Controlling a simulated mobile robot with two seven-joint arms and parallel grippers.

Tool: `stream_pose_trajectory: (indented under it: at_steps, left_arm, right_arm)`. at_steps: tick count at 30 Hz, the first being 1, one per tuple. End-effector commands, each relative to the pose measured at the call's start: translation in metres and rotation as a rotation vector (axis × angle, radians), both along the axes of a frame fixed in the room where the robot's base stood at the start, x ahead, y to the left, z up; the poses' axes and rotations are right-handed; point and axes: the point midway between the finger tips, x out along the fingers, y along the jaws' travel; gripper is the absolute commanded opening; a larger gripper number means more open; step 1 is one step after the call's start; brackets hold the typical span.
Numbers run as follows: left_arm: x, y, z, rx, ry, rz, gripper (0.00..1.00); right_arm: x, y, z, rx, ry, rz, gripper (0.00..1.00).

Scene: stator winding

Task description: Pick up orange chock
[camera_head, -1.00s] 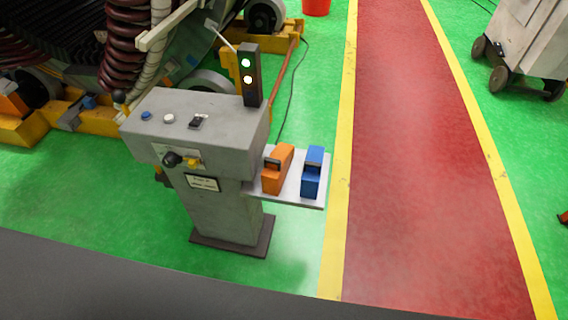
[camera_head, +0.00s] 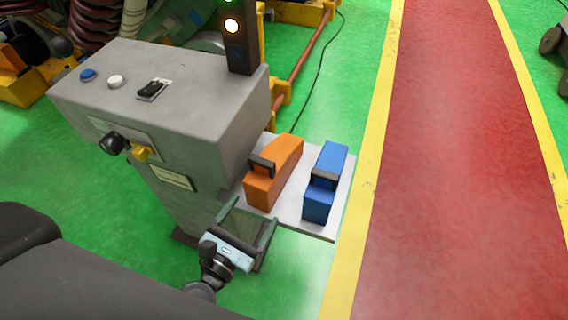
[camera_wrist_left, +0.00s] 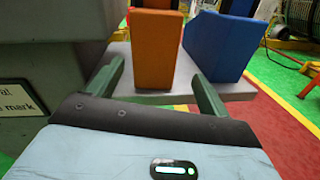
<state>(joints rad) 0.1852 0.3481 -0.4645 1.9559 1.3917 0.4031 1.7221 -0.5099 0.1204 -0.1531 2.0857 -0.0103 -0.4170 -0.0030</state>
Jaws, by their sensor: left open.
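The orange chock (camera_head: 274,172) stands on a light grey shelf (camera_head: 328,229) at the side of the grey control pedestal. My left gripper (camera_head: 252,216) is open and empty, just in front of the shelf and below the orange chock. In the left wrist view the orange chock (camera_wrist_left: 153,50) lies ahead between the two green fingers of the left gripper (camera_wrist_left: 157,85), with the blue chock (camera_wrist_left: 218,45) to the right. My right gripper is not in view.
The grey pedestal (camera_head: 170,100) with knobs and buttons stands close to the left of the shelf. A signal light post (camera_head: 236,40) rises from it. Green floor and a red walkway (camera_head: 460,150) with yellow edges are open to the right.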

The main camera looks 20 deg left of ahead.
Motion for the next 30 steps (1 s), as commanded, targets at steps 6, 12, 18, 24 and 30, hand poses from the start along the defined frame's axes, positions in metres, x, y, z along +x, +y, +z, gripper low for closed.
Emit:
stream_pose_trajectory:
  at_steps: [6,12,18,24,30]
  left_arm:
    - [0.012,0.004,-0.004,-0.159,0.016,0.03,0.8]
    - [0.015,0.004,-0.002,-0.165,0.016,0.031,0.8]
    - [0.034,0.002,-0.001,-0.164,0.014,0.031,0.8]
    - [0.039,0.001,-0.002,-0.162,0.017,0.03,0.8]
    - [0.064,-0.002,0.006,-0.162,0.013,0.031,0.8]
  right_arm:
    - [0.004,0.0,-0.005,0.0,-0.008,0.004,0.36]
    - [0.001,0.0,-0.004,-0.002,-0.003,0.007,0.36]
    - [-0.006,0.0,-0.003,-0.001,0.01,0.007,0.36]
    - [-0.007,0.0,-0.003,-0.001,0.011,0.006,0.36]
    - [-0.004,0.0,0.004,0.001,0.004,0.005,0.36]
